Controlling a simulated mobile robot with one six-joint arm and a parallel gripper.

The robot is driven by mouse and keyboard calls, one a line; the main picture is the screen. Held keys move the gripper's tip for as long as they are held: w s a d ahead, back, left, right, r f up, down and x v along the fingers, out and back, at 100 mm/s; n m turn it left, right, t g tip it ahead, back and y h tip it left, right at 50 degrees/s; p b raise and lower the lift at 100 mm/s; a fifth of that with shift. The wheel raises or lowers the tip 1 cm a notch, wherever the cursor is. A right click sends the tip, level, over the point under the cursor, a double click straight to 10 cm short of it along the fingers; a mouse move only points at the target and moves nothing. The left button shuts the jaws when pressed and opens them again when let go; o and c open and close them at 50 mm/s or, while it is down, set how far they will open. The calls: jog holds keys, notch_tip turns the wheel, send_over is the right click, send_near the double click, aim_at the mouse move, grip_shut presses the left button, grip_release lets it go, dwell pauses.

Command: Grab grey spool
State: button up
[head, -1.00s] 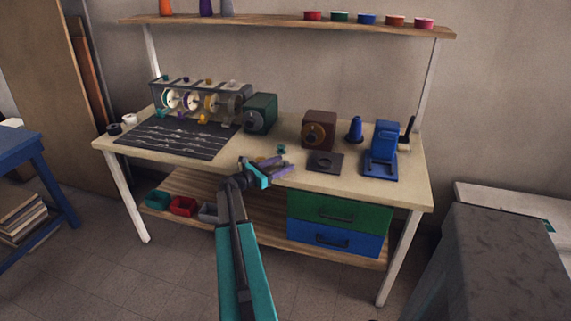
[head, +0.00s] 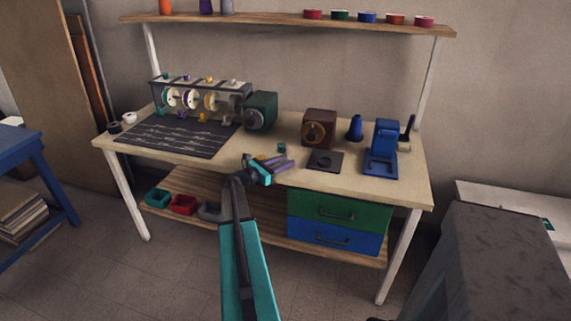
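A grey cone-shaped spool (head: 227,7) stands on the high shelf, at the right of a purple and an orange one; its top is cut off by the picture edge. A greyish round spool (head: 236,103) also hangs at the right end of the rack on the bench. I cannot tell which is meant. My gripper (head: 285,163) is over the front middle of the bench, pointing right, well away from both. Its purple fingers look slightly apart, with nothing seen between them.
The bench (head: 214,168) carries a dark mat (head: 175,138), a spool rack, a green machine (head: 261,110), a brown machine (head: 319,128), a black plate (head: 325,161) and a blue press (head: 382,147). A small teal piece (head: 282,147) lies just beyond my gripper.

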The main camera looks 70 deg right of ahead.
jog(key=shift+r, duration=0.1)
dwell(0.3)
jog(key=shift+r, duration=0.75)
jog(key=shift+a+r+b, duration=0.15)
jog(key=shift+r+b, duration=0.35)
jog(key=shift+r, duration=0.45)
jog(key=s+a+r+b, duration=0.1)
jog(key=a+b, duration=0.1)
jog(key=a, duration=1.3)
jog(key=shift+a+r, duration=0.2)
jog(key=shift+a, duration=0.15)
jog(key=shift+s, duration=0.1)
